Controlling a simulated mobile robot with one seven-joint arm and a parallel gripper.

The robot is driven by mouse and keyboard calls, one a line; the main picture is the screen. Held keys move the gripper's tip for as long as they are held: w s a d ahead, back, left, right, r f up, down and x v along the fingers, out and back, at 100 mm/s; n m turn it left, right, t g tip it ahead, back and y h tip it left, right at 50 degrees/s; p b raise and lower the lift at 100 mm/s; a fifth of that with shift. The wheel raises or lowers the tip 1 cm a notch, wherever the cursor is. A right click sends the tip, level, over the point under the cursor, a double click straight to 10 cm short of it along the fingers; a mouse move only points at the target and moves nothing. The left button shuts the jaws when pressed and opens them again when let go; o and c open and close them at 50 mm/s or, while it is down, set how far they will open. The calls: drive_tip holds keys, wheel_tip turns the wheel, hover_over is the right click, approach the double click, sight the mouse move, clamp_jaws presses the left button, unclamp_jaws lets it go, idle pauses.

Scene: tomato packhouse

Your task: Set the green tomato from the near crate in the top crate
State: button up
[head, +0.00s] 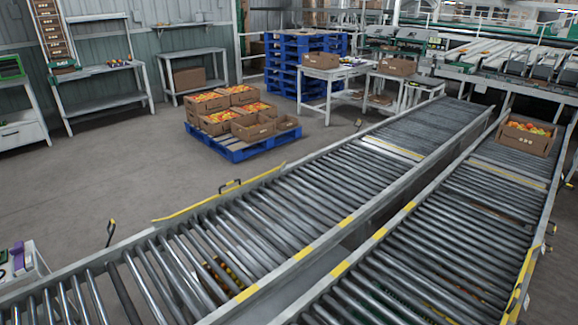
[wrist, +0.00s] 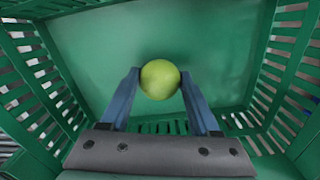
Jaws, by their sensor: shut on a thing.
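In the wrist view my gripper (wrist: 160,75) has its two blue fingers on either side of a round yellow-green tomato (wrist: 160,84) and is shut on it. The tomato sits between the fingertips. Around and beyond them is a green plastic crate (wrist: 268,75) with slatted side walls and a plain bottom. No other tomato shows in this crate. I cannot tell whether the tomato touches the crate's bottom, or which of the task's crates this is. My gripper and the held tomato do not show in the head view.
Two roller conveyors (head: 310,200) run across the foreground; a cardboard box of tomatoes (head: 525,143) stands on the right one. A blue pallet (head: 240,152) carries several cardboard boxes. A green crate (head: 10,68) stands on a rack at far left. The floor (head: 120,170) left of the pallet is clear.

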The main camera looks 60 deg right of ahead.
drive_tip(key=shift+f+b, duration=0.4)
drive_tip(key=shift+f, duration=0.2)
idle(0.3)
drive_tip(key=o, duration=1)
drive_tip(key=shift+c, duration=0.4)
drive_tip(key=shift+c, duration=1.3)
wheel_tip(320, 180, up, 7)
drive_tip(key=p, duration=0.7)
drive_tip(key=shift+r, duration=0.1)
